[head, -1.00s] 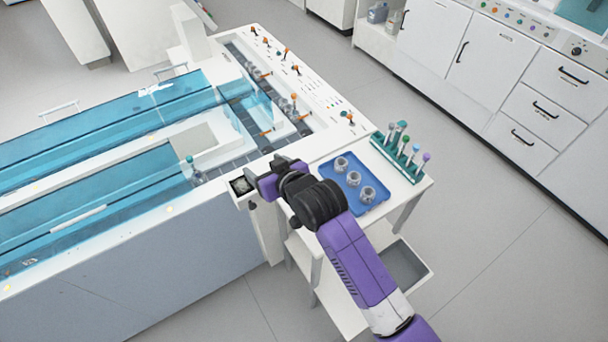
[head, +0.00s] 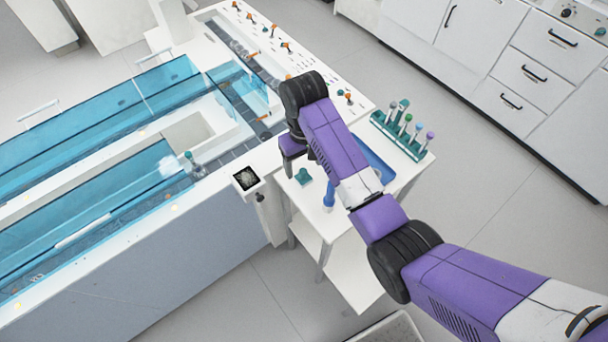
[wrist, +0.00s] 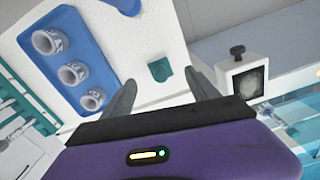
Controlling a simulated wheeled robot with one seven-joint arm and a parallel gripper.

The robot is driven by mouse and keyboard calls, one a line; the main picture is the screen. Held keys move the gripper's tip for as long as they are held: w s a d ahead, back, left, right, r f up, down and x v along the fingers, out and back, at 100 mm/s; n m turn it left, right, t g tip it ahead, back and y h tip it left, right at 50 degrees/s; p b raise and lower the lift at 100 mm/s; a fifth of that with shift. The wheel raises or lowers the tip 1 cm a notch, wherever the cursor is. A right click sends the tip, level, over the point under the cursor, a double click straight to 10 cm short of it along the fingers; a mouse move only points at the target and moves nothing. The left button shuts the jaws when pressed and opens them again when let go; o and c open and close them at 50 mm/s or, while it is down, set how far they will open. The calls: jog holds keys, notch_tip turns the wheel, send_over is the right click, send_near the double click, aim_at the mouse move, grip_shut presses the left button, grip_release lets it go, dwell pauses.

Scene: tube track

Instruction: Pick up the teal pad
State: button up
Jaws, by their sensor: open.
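The teal pad (wrist: 160,69) is a small dark-green block lying on the white table (wrist: 145,28), apart from the blue tray. In the head view the pad (head: 303,177) shows near the table's left edge, just below my wrist. My gripper (wrist: 159,76) is open and empty above the table. In the wrist view its two fingers point toward the pad, which appears between the fingertips. I cannot tell how high the fingertips are over it.
The blue tray (wrist: 80,106) holds three grey ring-shaped cups left of my gripper in the wrist view. A teal rack (head: 402,135) with several capped tubes stands at the table's far side. A white post with a dark square top (head: 246,178) stands left, beside the long track machine (head: 150,240).

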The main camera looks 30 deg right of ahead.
aim_at(303, 171)
jog(key=shift+f+p, duration=0.45)
jog(key=shift+f, duration=2.35)
grip_shut()
jog(key=shift+r, duration=0.1)
